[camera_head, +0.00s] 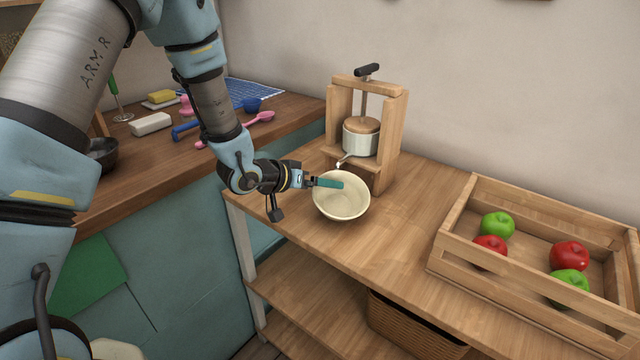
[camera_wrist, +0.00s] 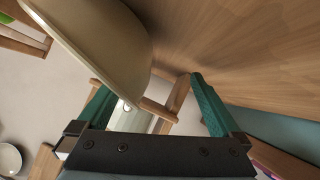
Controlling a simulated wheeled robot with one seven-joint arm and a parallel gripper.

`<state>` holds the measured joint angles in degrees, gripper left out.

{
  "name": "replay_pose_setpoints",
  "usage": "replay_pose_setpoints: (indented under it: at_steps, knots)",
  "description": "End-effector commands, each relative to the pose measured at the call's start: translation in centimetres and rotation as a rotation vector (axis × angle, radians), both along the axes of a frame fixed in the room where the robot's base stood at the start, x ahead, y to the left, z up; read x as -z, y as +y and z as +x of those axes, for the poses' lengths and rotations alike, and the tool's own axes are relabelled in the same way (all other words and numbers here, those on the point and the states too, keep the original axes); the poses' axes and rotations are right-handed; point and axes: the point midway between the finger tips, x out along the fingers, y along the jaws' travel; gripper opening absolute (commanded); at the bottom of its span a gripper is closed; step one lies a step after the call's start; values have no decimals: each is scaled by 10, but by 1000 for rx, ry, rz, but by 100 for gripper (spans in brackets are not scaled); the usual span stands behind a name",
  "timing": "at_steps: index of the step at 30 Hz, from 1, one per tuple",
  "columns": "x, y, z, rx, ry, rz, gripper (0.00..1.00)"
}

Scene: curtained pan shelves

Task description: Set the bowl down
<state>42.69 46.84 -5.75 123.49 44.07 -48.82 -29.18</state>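The cream bowl (camera_head: 345,205) appears to rest upright on the wooden shelf top (camera_head: 400,232), near its front left part, in front of the wooden press. In the wrist view the bowl (camera_wrist: 105,42) fills the upper left, with its outer wall towards the middle. My gripper (camera_head: 326,182) is at the bowl's left rim. In the wrist view my gripper's teal fingers (camera_wrist: 158,88) stand wide apart. One finger reaches inside the bowl, its tip hidden behind the wall; the other is outside, with a clear gap to the wall.
A wooden press with a lidded pot (camera_head: 361,138) stands just behind the bowl. A crate (camera_head: 500,262) with red and green apples is at the right. Free top lies between bowl and crate. A counter (camera_head: 150,165) with utensils and a sponge is at the left. A basket (camera_head: 405,325) sits below.

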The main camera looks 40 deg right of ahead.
Motion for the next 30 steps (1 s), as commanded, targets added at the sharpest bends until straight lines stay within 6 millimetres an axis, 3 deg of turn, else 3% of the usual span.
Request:
replay_pose_setpoints:
  at_steps: [1,4,8,21,30]
  knots:
    - [4,-4,24,-51,-12,-3,100]
    - [3,-1,22,-50,-12,-4,100]
    - [-5,13,19,-47,-13,-5,100]
    - [-53,86,-6,-9,-9,-10,100]
    - [-63,101,-14,4,-6,-10,100]
